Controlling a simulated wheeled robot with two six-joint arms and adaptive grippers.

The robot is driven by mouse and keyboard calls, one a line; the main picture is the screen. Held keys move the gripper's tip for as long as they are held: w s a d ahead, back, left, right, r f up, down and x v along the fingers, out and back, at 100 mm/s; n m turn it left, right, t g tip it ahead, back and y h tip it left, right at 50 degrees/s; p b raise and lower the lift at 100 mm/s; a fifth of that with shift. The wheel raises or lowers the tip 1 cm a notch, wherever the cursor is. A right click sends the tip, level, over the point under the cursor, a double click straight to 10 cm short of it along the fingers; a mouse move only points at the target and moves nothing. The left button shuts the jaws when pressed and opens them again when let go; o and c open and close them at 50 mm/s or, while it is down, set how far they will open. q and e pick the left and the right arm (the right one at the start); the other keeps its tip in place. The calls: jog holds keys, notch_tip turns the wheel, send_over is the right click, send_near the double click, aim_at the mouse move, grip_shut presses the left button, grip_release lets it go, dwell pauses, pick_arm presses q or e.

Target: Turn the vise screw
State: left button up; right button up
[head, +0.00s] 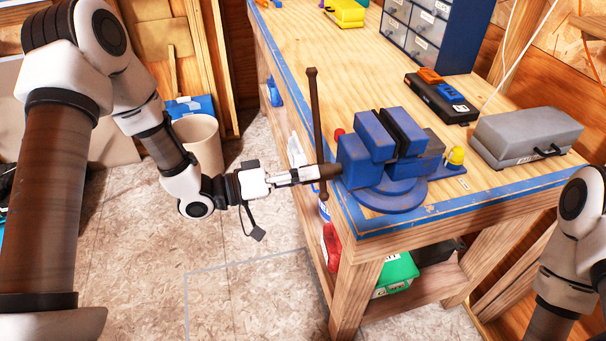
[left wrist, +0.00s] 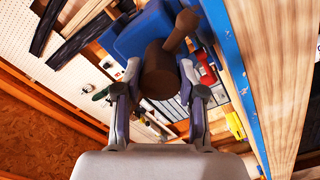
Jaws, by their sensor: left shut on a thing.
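The blue vise (head: 385,155) is mounted on the near corner of the wooden workbench. Its brown screw (head: 328,171) sticks out past the bench edge to the left, and a long brown handle bar (head: 314,110) crosses it nearly upright. My left gripper (head: 312,174) is at the screw's outer end, in line with it. In the left wrist view, its fingers (left wrist: 159,74) are on both sides of the round brown screw head (left wrist: 160,78), shut on it. The handle bar (left wrist: 182,30) angles up and right there. My right gripper is out of view; only part of that arm shows.
On the bench (head: 290,50) are a grey case (head: 525,135), a black box (head: 440,98) with orange and blue items, and a blue drawer cabinet (head: 435,30). A beige bin (head: 200,145) stands on the floor behind my left arm. The floor left of the bench is mostly open.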

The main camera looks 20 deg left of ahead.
pick_arm(q)
jog(key=shift+w+r, duration=0.1)
jog(key=shift+r, duration=0.1)
jog(key=o, duration=1.1)
jog(key=shift+a+f, duration=0.1)
jog(key=shift+v, duration=6.1)
